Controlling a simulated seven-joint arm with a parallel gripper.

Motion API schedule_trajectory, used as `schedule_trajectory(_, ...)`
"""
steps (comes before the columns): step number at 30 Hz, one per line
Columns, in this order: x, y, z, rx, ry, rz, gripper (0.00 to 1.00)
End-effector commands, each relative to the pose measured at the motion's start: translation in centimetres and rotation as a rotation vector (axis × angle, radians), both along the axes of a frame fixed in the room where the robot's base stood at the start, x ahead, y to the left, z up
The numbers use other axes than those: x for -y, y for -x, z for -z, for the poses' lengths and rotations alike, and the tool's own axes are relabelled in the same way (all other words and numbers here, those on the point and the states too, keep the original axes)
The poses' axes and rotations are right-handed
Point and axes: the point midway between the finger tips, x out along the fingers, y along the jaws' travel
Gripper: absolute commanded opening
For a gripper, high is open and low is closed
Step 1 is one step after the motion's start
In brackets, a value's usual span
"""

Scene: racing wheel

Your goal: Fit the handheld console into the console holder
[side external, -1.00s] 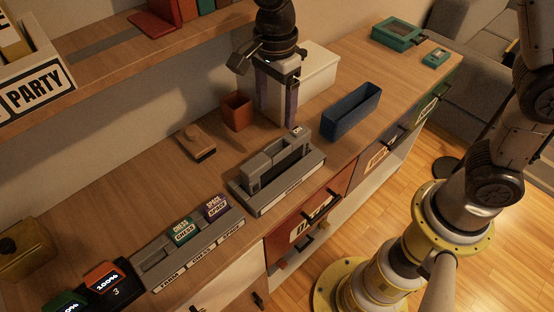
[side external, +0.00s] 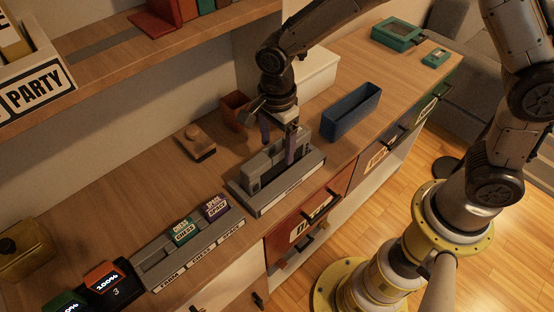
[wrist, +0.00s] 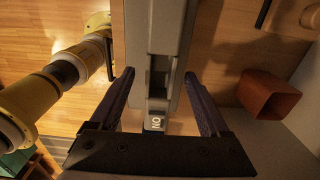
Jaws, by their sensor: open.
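A grey holder-like unit (side external: 262,200) with raised blocks and a slot sits mid-counter; I take it as the console holder. In the wrist view the grey unit (wrist: 147,20) runs up the middle, with a small "ON" tag at its near end. My gripper (side external: 279,142) is open, pointing down over the unit's right end. In the wrist view my gripper's fingers (wrist: 158,82) lie on either side of the unit, with nothing clearly held.
A blue open bin (side external: 352,112) stands right of the grey unit. A red-brown cup (side external: 234,108) and a wooden block (side external: 197,142) are behind it. A grey cartridge rack (side external: 160,262) is at left front. A small teal item (side external: 435,57) lies far right.

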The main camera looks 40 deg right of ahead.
Motion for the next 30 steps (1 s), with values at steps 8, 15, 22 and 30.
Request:
schedule_trajectory(8,0.0,-0.01,-0.03,0.0,0.0,0.0,0.53)
schedule_trajectory(15,-0.01,-0.01,-0.05,0.0,0.0,0.0,0.1)
schedule_trajectory(22,-0.01,-0.02,-0.07,0.0,0.0,0.0,0.0)
schedule_trajectory(30,-0.01,-0.03,-0.08,0.001,0.0,0.0,0.0)
